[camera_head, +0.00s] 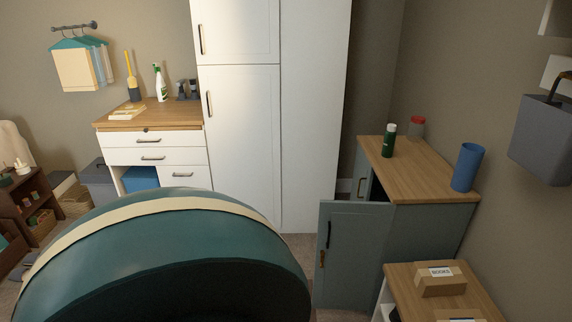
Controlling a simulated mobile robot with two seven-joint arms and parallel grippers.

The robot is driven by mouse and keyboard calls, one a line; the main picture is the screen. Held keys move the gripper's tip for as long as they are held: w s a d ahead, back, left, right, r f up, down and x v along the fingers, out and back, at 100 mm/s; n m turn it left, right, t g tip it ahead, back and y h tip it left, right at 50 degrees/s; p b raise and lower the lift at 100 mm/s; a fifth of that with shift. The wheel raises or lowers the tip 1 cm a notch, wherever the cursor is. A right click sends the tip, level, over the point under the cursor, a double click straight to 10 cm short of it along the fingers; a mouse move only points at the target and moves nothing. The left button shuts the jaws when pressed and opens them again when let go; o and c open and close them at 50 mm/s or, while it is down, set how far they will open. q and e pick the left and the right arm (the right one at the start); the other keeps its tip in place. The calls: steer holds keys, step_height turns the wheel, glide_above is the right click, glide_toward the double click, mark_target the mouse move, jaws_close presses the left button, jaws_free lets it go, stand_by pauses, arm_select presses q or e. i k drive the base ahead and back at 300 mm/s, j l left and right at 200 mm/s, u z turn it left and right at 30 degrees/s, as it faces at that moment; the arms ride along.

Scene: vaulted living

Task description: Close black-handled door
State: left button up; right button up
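The grey-blue cabinet (428,228) stands at the right against the wall, with a wooden top. Its door (352,255) stands open, swung out to the left of the cabinet. The door has a black upright handle (328,235) near its left edge, and a small brass-coloured piece (322,259) below it. A dark gap shows at the top between door and cabinet. The door's bottom edge is near the lower picture edge. Neither of my grippers is in view.
A green bottle (388,141), a red-lidded jar (416,127) and a blue cup (467,167) stand on the cabinet. A low wooden-topped unit with a box (440,279) stands in front of it. A large teal curved shape blocks the lower left. A tall white cupboard (312,115) stands behind.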

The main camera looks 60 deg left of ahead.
mark_target(352, 235)
steer(key=u, duration=1.55)
steer(key=i+j+z, duration=0.25)
steer(key=i+j, duration=0.15)
steer(key=i+j+z, duration=0.25)
steer(key=i+j, duration=0.2)
